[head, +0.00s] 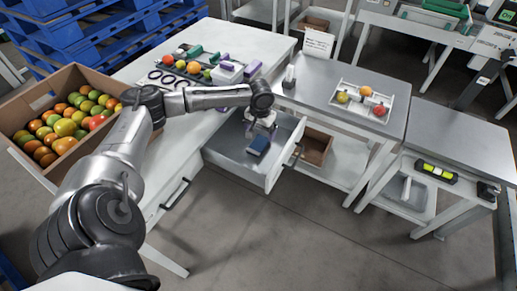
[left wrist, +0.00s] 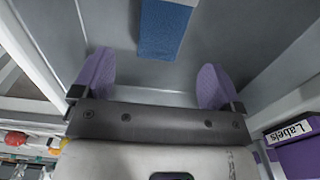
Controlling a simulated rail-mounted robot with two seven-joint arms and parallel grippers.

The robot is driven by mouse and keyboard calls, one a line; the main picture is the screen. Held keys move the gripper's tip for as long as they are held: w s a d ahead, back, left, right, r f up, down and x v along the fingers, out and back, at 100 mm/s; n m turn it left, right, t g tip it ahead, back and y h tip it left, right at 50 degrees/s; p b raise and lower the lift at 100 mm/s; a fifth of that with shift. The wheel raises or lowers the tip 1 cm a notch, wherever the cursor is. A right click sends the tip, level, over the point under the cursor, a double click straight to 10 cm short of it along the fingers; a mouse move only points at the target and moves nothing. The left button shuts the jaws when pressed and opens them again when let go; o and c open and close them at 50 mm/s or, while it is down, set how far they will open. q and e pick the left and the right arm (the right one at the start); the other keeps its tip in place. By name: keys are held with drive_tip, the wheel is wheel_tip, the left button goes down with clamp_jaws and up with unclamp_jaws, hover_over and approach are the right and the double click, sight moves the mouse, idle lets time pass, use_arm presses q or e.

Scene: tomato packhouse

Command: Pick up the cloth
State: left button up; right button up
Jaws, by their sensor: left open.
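A folded blue cloth (head: 258,145) lies in the open grey drawer (head: 228,158) under the middle bench. In the left wrist view the cloth (left wrist: 165,30) shows at the top, beyond my fingertips, cut off by the frame edge. My left gripper (head: 263,121) reaches down into the drawer just behind the cloth. In the left wrist view the purple fingers of this gripper (left wrist: 156,78) are spread apart with nothing between them. The cloth is apart from the fingers. My right gripper is not in view.
A purple box marked "Labels" (left wrist: 298,155) shows near the gripper. A white tray (head: 347,98) with tomatoes stands on the bench. A cardboard crate of tomatoes (head: 92,78) is at left.

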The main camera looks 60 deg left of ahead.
sight(260, 142)
use_arm(q)
drive_tip(key=shift+f, duration=0.75)
drive_tip(key=f+b, duration=0.4)
drive_tip(key=f, duration=0.1)
drive_tip(key=shift+a, duration=0.2)
drive_tip(key=c, duration=1)
drive_tip(key=shift+r, duration=0.1)
wheel_tip(260, 142, up, 9)
drive_tip(key=p, duration=0.5)
drive_tip(key=shift+w, duration=0.1)
drive_tip(key=shift+r, duration=0.4)
